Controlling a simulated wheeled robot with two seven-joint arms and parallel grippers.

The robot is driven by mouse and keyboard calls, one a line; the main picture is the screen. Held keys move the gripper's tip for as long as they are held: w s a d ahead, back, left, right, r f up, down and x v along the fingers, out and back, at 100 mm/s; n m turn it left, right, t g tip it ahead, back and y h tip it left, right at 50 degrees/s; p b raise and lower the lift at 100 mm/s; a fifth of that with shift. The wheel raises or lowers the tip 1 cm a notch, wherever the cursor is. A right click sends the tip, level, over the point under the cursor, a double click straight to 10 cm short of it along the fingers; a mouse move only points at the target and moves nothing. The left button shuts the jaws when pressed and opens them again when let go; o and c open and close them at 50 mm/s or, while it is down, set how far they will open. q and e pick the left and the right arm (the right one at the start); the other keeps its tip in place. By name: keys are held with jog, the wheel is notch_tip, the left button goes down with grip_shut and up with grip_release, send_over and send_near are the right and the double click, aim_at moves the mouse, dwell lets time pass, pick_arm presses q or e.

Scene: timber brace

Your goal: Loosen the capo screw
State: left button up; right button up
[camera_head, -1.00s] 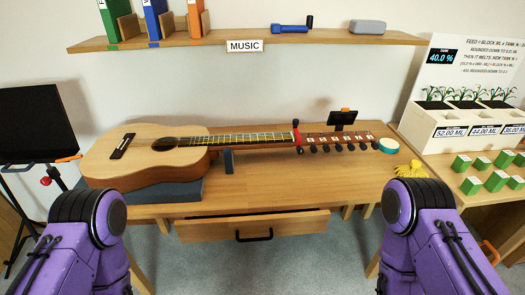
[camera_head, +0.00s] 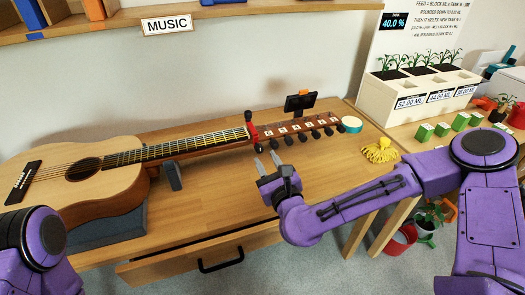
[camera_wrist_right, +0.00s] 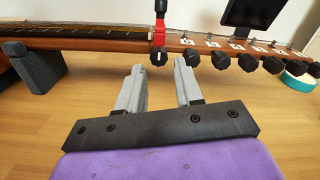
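The guitar (camera_head: 100,178) lies across the table, its neck (camera_head: 185,146) pointing right. A red and black capo (camera_head: 251,132) is clamped on the neck near the headstock. In the right wrist view the red capo (camera_wrist_right: 159,40) shows with its dark screw knob (camera_wrist_right: 158,57) hanging below the neck. My right gripper (camera_head: 267,163) is open and empty, in front of the neck just below the capo. In the right wrist view its fingers (camera_wrist_right: 160,80) are apart, short of the knob, which lies roughly between them. My left gripper is out of view; only the left arm shows.
Several dark tuning pegs (camera_wrist_right: 220,60) line the headstock right of the capo. A neck support (camera_head: 173,176) stands left of it. A small screen (camera_head: 300,102), a teal roll (camera_head: 351,124) and a yellow cloth (camera_head: 380,151) are to the right. The drawer (camera_head: 200,257) is partly open.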

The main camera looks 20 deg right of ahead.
aim_at(261, 151)
jog(key=w, duration=0.5)
jog(key=shift+a+p, duration=0.15)
jog(key=shift+p, duration=0.15)
jog(key=shift+c, duration=0.3)
jog(key=shift+f, duration=0.1)
grip_shut()
